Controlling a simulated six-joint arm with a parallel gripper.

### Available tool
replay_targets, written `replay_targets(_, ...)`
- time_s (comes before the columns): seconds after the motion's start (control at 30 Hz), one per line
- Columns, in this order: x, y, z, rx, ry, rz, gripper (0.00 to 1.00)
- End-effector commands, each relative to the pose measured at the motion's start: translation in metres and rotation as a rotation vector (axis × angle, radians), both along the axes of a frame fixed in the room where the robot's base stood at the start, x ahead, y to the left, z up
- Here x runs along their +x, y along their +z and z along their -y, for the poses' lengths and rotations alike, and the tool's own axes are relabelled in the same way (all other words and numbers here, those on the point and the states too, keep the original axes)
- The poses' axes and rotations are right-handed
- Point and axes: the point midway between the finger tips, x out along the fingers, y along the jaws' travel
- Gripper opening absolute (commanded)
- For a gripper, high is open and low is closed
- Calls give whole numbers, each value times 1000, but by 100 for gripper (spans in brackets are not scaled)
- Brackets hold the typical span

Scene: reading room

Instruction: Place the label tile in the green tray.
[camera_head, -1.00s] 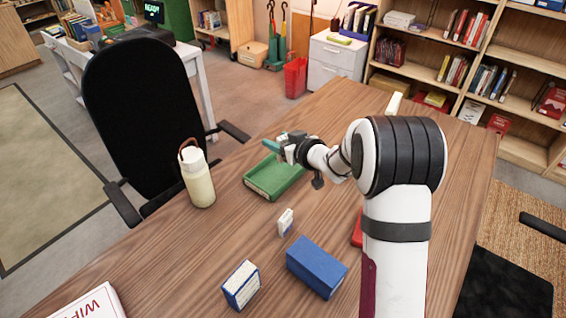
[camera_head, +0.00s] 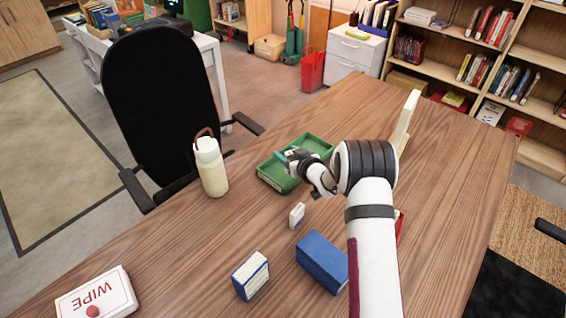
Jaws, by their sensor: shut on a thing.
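The green tray (camera_head: 271,179) lies on the wooden table, near its far left edge. My gripper (camera_head: 288,156) is shut on a small teal piece, which looks like the label tile (camera_head: 281,156). In the picture, the gripper and tile overlap the left part of the tray. I cannot tell whether the tile touches the tray or is held just above it. My gripper and wrist hide part of the tray's inside.
A cream bottle (camera_head: 211,168) stands left of the tray. A small white box (camera_head: 297,215), a blue box (camera_head: 322,262), a blue-and-white box (camera_head: 250,276) and a wipes box (camera_head: 97,295) are nearer. A red thing (camera_head: 399,227) is partly behind my arm.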

Motion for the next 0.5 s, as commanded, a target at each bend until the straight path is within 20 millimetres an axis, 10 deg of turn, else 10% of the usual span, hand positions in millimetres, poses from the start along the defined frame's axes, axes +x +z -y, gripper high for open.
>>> replay_targets(0.5,10,-55,-22,-1,-2,-2,1)
